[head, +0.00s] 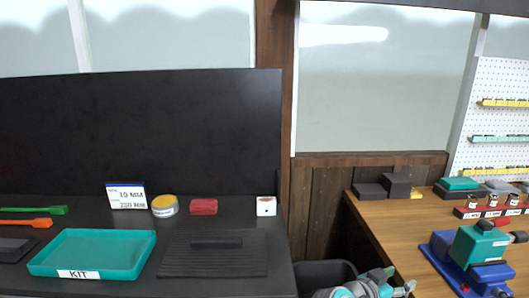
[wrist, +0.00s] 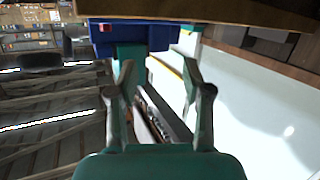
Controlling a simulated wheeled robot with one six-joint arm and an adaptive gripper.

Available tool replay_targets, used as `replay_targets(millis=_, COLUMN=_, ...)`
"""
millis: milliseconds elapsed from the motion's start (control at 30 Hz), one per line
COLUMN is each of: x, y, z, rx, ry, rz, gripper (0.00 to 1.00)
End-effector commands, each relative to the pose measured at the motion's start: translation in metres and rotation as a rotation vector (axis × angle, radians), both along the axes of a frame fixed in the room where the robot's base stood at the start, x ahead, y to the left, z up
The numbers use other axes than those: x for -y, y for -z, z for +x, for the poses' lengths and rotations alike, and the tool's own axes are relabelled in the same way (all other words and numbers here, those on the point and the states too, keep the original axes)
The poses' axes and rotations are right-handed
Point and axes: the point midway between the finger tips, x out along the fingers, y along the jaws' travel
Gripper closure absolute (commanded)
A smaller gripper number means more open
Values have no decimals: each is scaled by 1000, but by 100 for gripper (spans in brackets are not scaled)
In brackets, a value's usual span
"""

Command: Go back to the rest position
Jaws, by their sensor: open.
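My gripper (wrist: 158,68) shows in the wrist view with its two dark fingers spread apart and nothing held between them. Behind the gap are a blue block-like shape (wrist: 160,38) and a pale floor or wall area. In the head view, the grey and teal end of my arm (head: 365,288) shows at the bottom edge, between the dark bench and the wooden table. Most of the arm is cut off below the picture.
The dark bench holds a teal KIT tray (head: 92,271), a ribbed black mat (head: 213,263), a yellow-topped tin (head: 164,206), a red block (head: 203,207) and a white cube (head: 266,206). On the wooden table (head: 385,226) stands a blue and green vise-like device (head: 470,262).

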Motion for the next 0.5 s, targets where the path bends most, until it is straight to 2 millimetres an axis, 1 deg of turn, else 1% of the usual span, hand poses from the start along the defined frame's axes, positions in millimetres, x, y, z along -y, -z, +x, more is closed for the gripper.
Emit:
replay_targets(millis=33, x=-2, y=23, z=-8, rx=-35, ry=-48, rz=-7, gripper=50)
replay_targets(millis=200, x=-14, y=83, z=-32, rx=-124, ry=-221, rz=-22, gripper=50)
replay_targets(millis=267, x=-19, y=103, z=-43, rx=-150, ry=-281, rz=-26, gripper=50)
replay_targets(millis=300, x=-23, y=115, z=-51, rx=-167, ry=-321, rz=-26, gripper=50)
replay_targets(millis=367, x=-29, y=133, z=-64, rx=-189, ry=-378, rz=-26, gripper=50)
replay_targets(millis=400, x=-33, y=144, z=-73, rx=-202, ry=-416, rz=-26, gripper=50)
replay_targets(millis=500, x=-44, y=170, z=-99, rx=-230, ry=-507, rz=-22, gripper=50)
